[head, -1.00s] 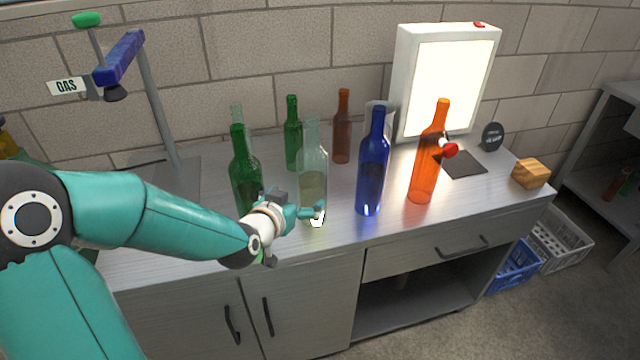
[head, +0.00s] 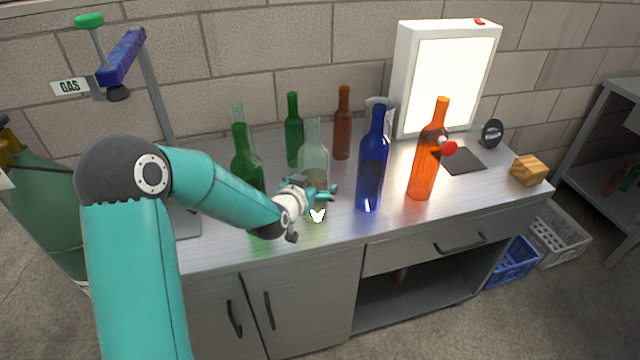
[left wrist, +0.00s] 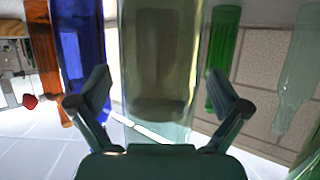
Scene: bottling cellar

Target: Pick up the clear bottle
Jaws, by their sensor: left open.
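The clear bottle (head: 313,157) stands upright on the metal workbench, between a green bottle and the blue bottle. My left gripper (head: 320,190) is at the front of its lower part and covers some of it. In the left wrist view the clear bottle (left wrist: 160,60) fills the middle, between the two spread fingers of my left gripper (left wrist: 163,96). The gripper is open, and I cannot tell whether a finger touches the glass. My right gripper is in neither view.
The blue bottle (head: 371,165) stands close on the right, then the orange bottle (head: 424,165) by a red ball (head: 448,148). Green bottles (head: 245,165) (head: 293,130) and a brown one (head: 342,125) stand left and behind. A light box (head: 405,70) is at the back; a wooden block (head: 529,171) is right.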

